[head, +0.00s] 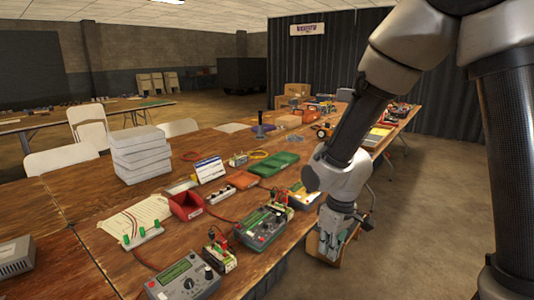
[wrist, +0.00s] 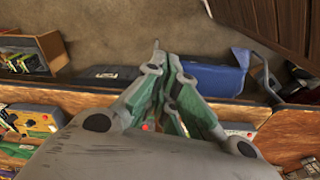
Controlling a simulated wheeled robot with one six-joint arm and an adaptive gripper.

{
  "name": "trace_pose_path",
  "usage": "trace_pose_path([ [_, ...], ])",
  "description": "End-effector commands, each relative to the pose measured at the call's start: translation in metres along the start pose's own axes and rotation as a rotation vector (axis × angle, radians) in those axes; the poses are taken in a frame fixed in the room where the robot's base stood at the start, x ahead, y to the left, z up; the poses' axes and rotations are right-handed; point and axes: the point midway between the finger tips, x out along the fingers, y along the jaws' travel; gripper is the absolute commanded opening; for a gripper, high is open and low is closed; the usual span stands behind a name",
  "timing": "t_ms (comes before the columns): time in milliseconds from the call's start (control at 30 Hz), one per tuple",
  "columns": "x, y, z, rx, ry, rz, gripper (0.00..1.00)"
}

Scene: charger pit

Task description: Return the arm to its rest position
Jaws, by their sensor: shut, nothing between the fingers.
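My gripper (head: 329,246) hangs from my arm on the right of the head view, beyond the front edge of the long wooden table (head: 85,207). It points down, beside the table, over the floor side. In the wrist view my gripper (wrist: 161,50) has its fingers together and holds nothing. The table's edge runs across behind it, and floor and a blue thing (wrist: 215,79) show past the fingertips.
The table bears grey meters (head: 183,279), a green-faced meter (head: 262,228), a red bin (head: 186,205), green cases (head: 273,163) and white stacked boxes (head: 140,152). In the wrist view a wooden box (wrist: 48,48) stands beside the table. Floor (head: 432,200) to the right is open.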

Motion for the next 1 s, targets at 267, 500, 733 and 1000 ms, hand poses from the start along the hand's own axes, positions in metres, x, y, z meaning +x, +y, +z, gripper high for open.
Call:
trace_pose_path([
  [267,-0.128,0.036,0.119,0.353,-0.072,0.008,0.00],
  [500,-0.200,0.050,0.190,0.557,0.094,0.071,0.00],
  [733,-0.237,0.059,0.216,0.667,0.264,0.148,0.00],
  [1000,-0.239,0.062,0.221,0.692,0.272,0.157,0.00],
])
